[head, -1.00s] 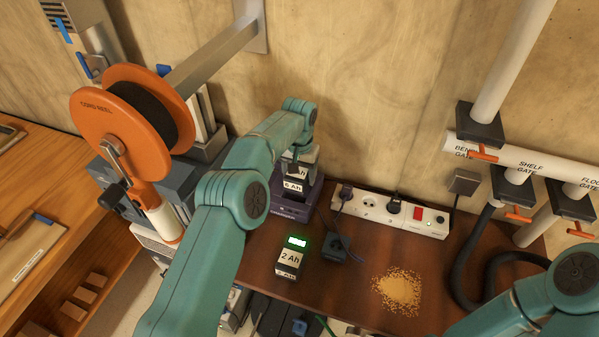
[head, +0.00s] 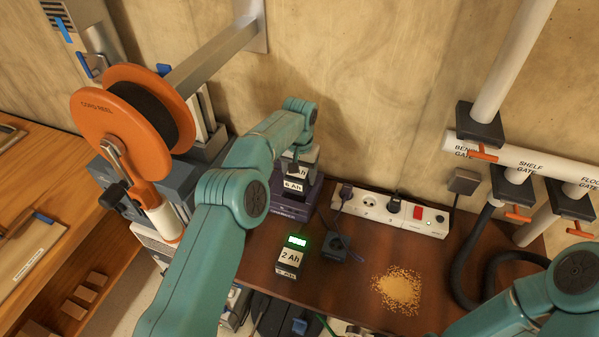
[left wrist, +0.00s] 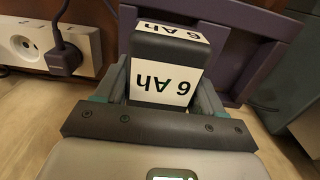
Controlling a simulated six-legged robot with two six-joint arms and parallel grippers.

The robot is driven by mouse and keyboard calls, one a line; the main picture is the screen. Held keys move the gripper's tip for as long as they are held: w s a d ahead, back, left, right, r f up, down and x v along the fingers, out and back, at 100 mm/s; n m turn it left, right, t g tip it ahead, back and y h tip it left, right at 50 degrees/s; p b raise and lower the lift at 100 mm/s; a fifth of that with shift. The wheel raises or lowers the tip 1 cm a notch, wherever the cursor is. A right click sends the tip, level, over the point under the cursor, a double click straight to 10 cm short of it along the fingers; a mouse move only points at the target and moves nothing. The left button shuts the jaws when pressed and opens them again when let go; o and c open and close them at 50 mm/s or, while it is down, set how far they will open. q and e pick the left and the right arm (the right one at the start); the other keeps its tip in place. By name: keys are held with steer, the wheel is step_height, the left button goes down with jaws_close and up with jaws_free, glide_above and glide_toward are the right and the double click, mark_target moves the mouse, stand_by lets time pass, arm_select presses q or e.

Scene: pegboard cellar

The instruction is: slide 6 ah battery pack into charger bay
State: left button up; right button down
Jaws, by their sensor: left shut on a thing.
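The 6 Ah battery pack (head: 293,185) is a dark block with a white label, at the purple charger (head: 291,208) at the back of the bench. My left gripper (head: 300,163) is shut on it from above, and my arm hides part of the grip. In the left wrist view the pack (left wrist: 165,70) sits between the two fingers, in front of the charger's purple frame (left wrist: 237,32). I cannot tell how deep it is in the bay. My right gripper is out of view; only part of my right arm shows at the lower right.
A 2 Ah pack (head: 289,258) with a green-lit display is near the bench's front. A white power strip (head: 390,212) and a black adapter (head: 337,243) are to the charger's right. Sawdust (head: 398,288) lies farther right. An orange cord reel (head: 120,125) stands left.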

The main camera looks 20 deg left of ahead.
arm_select(q)
steer(key=shift+f+b, duration=0.45)
steer(key=shift+f, duration=0.6)
stand_by(1.6)
steer(key=o, duration=1.1)
steer(key=shift+c, duration=0.2)
steer(key=shift+o, duration=0.2)
steer(key=shift+f, duration=0.1)
steer(key=shift+r+p, duration=0.5)
steer(key=shift+r, duration=2.55)
steer(key=shift+s, duration=0.1)
